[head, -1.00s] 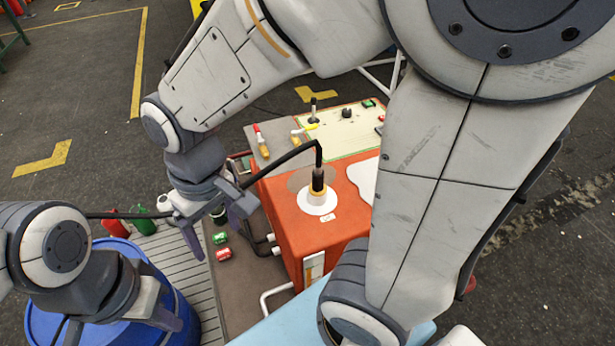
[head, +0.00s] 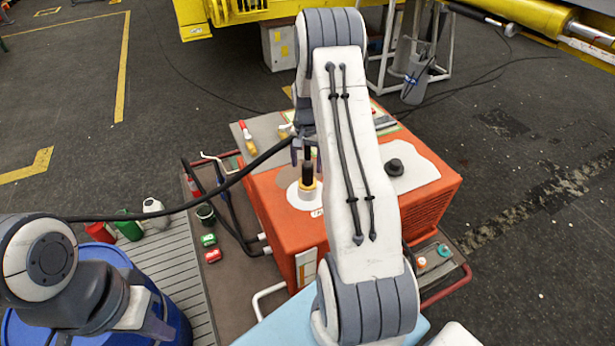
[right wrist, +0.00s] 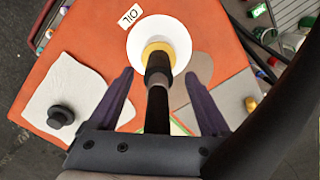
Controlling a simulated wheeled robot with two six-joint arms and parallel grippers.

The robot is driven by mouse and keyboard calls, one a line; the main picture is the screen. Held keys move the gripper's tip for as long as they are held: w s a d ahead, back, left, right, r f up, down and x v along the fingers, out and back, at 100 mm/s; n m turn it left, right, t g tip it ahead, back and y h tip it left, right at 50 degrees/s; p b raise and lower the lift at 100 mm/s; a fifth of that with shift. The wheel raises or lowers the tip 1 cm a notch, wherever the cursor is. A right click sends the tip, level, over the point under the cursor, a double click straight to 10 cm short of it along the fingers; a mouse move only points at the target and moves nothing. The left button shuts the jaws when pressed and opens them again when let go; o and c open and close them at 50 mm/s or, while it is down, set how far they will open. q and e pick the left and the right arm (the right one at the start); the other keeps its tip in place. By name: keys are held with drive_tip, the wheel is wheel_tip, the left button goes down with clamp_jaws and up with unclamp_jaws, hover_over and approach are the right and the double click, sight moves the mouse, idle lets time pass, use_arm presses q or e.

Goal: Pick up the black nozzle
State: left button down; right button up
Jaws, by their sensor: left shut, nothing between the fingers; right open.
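The black nozzle (head: 308,171) stands in a yellow collar on a white disc (head: 294,197) on top of the orange machine. A black hose (head: 220,187) runs from near its top to the left. My right gripper (head: 303,150) is at the nozzle's upper part, partly hidden by my arm. In the right wrist view, its open fingers lie on either side of the nozzle (right wrist: 157,85), with gaps visible on both sides. My left gripper (head: 165,325) is shut and empty at the lower left, over the blue barrel (head: 180,300).
The orange machine (head: 425,205) carries a black knob (head: 394,167) on a white patch. Red (head: 100,232), green (head: 129,228) and white (head: 153,208) containers stand left of it. Small green and red items lie nearby. A yellow structure (head: 240,10) stands at the back.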

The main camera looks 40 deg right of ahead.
sight(308, 175)
drive_tip(key=f+p, duration=0.1)
drive_tip(key=f, duration=0.1)
drive_tip(key=f+p, duration=0.1)
drive_tip(key=f, duration=0.2)
drive_tip(key=shift+d+f, duration=0.2)
drive_tip(key=shift+f, duration=0.3)
clamp_jaws()
